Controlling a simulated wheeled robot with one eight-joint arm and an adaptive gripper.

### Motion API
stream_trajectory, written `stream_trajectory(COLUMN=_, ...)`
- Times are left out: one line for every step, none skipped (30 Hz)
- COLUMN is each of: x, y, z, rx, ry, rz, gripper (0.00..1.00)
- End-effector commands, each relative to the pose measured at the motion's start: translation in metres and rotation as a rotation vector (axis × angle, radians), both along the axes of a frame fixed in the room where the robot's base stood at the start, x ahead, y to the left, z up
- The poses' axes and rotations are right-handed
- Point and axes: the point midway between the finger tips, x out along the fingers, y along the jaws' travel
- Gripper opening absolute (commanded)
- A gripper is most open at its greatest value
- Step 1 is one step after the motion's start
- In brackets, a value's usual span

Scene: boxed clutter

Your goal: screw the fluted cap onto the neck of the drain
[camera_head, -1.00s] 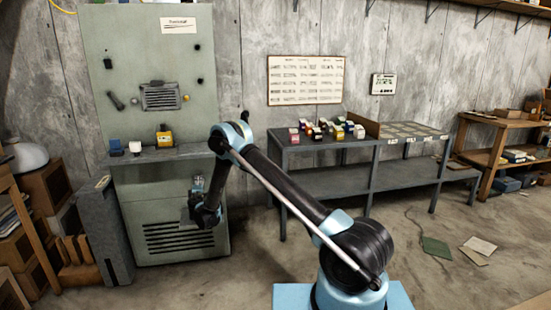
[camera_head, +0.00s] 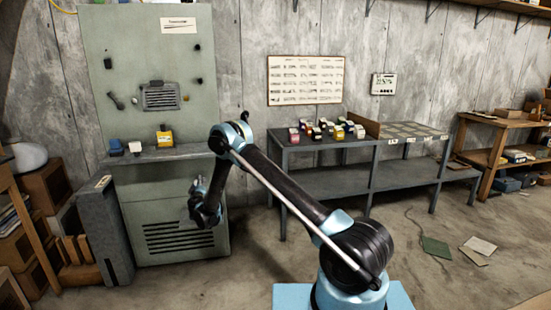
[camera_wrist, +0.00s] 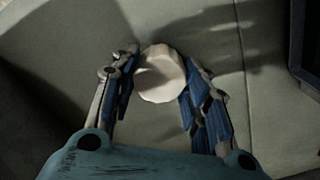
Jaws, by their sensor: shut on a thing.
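A pale, off-white cap (camera_wrist: 160,74) with a faceted rim sits between the two fingers of my gripper (camera_wrist: 162,58) in the wrist view. The fingers are shut on its sides. In the head view my gripper (camera_head: 187,217) is low in front of the grey-green cabinet (camera_head: 165,195), below its ledge and near the slotted vent. The cap is too small or hidden to make out there. I cannot make out the drain or its neck in either view; the gripper, wrist and cap may hide it.
The cabinet's ledge (camera_head: 180,153) juts out above my gripper and carries a yellow item (camera_head: 165,138) and small blue and white items. A tall grey box (camera_head: 104,230) stands close on the left. A dark metal table (camera_head: 325,180) stands to the right. Open floor lies between.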

Motion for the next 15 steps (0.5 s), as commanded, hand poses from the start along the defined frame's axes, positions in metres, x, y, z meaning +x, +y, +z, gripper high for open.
stream_trajectory(x=0.0003, y=-0.0004, z=-0.0001, rx=0.035, ry=0.008, rz=-0.001, gripper=0.21)
stream_trajectory(x=0.0003, y=-0.0004, z=-0.0001, rx=0.055, ry=0.013, rz=-0.001, gripper=0.21)
stream_trajectory(x=0.0003, y=-0.0005, z=-0.0001, rx=0.077, ry=0.018, rz=-0.001, gripper=0.21)
stream_trajectory(x=0.0004, y=-0.0004, z=-0.0001, rx=0.089, ry=0.021, rz=-0.002, gripper=0.21)
stream_trajectory(x=0.0004, y=-0.0004, z=-0.0001, rx=0.097, ry=0.023, rz=-0.002, gripper=0.21)
stream_trajectory(x=0.0003, y=-0.0005, z=-0.0001, rx=0.104, ry=0.025, rz=-0.002, gripper=0.21)
stream_trajectory(x=0.0003, y=-0.0005, z=-0.0001, rx=0.106, ry=0.025, rz=-0.002, gripper=0.21)
stream_trajectory(x=0.0003, y=-0.0005, z=-0.0001, rx=0.106, ry=0.025, rz=-0.002, gripper=0.21)
stream_trajectory(x=0.0004, y=-0.0005, z=-0.0002, rx=0.106, ry=0.025, rz=-0.002, gripper=0.21)
stream_trajectory(x=0.0004, y=-0.0005, z=-0.0002, rx=0.106, ry=0.025, rz=-0.002, gripper=0.21)
stream_trajectory(x=0.0004, y=-0.0005, z=-0.0002, rx=0.105, ry=0.025, rz=-0.002, gripper=0.21)
stream_trajectory(x=0.0004, y=-0.0005, z=-0.0002, rx=0.105, ry=0.025, rz=-0.002, gripper=0.21)
stream_trajectory(x=0.0004, y=-0.0005, z=-0.0002, rx=0.105, ry=0.025, rz=-0.002, gripper=0.21)
stream_trajectory(x=0.0004, y=-0.0005, z=-0.0002, rx=0.107, ry=0.026, rz=-0.002, gripper=0.21)
stream_trajectory(x=0.0004, y=-0.0006, z=-0.0001, rx=0.114, ry=0.027, rz=-0.002, gripper=0.21)
